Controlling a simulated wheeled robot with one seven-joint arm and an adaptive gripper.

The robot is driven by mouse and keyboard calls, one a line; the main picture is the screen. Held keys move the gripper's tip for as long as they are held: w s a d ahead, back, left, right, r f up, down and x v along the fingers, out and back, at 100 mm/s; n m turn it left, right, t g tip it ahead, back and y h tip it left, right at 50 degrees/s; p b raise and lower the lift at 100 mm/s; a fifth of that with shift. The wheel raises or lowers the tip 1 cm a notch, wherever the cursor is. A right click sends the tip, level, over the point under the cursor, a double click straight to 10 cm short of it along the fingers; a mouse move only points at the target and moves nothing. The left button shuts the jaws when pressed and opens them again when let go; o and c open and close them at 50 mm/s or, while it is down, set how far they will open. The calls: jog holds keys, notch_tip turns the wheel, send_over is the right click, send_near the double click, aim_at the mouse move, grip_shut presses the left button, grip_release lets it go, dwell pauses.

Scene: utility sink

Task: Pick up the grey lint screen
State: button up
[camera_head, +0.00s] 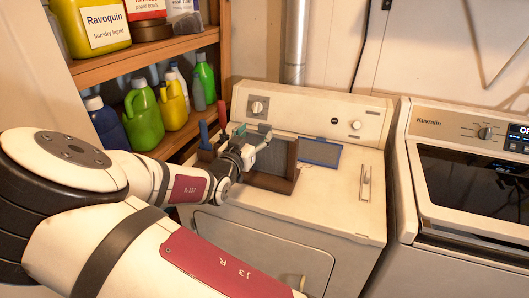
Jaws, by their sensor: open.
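A grey flat panel, which looks like the grey lint screen (271,155), leans in a dark brown open box (272,185) on top of the white dryer. A second flat screen with a blue rim (320,153) lies on the dryer top just right of the box. My gripper (262,138) is open at the upper left of the grey panel, close to its edge. I cannot tell whether the fingers touch it. My wrist and gripper hide the box's left side.
Blue and red upright handles (204,134) stand left of my wrist. Wooden shelves (150,60) with several bottles stand at the left. The dryer's control panel (310,110) rises behind the box. A washer (465,170) stands at the right. The dryer top's right front is mostly clear.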

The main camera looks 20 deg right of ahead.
aim_at(264, 126)
jog(key=shift+s+d+p+x, duration=0.1)
jog(key=shift+d+p+x, duration=0.1)
jog(key=shift+x, duration=1.5)
jog(key=shift+s+d+p+x, duration=0.1)
jog(key=shift+p+x, duration=0.1)
jog(key=shift+x, duration=1.5)
jog(key=shift+f, duration=0.1)
jog(key=shift+c, duration=0.2)
grip_shut()
